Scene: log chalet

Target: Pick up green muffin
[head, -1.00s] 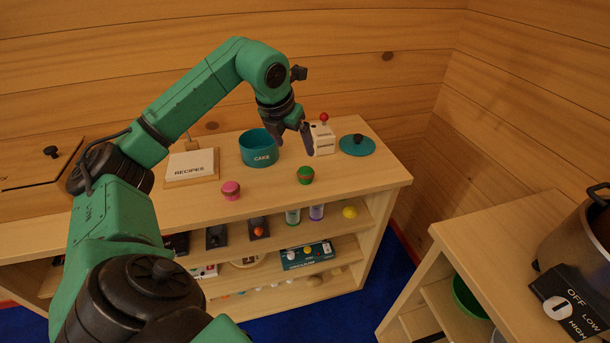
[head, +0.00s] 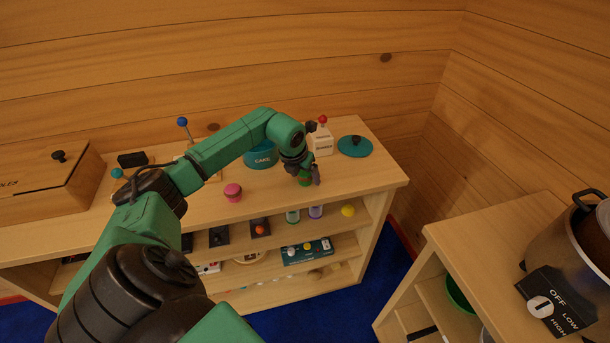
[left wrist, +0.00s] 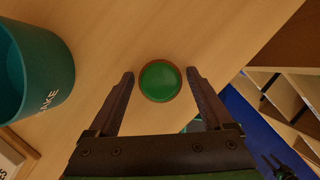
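The green muffin (left wrist: 160,81) lies between the two open fingers of my left gripper (left wrist: 160,85) in the left wrist view, with a small gap showing on each side. In the head view the green muffin (head: 304,182) stands near the front edge of the shelf top, partly hidden by my left gripper (head: 305,178), which is over it from above. The fingers do not appear to be closed on it.
A teal cake tin (head: 262,158) stands behind and left of the gripper. A pink muffin (head: 233,192) is to the left. A white box with a red knob (head: 320,141) and a teal lid (head: 355,147) are at the back right. The top's right front is clear.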

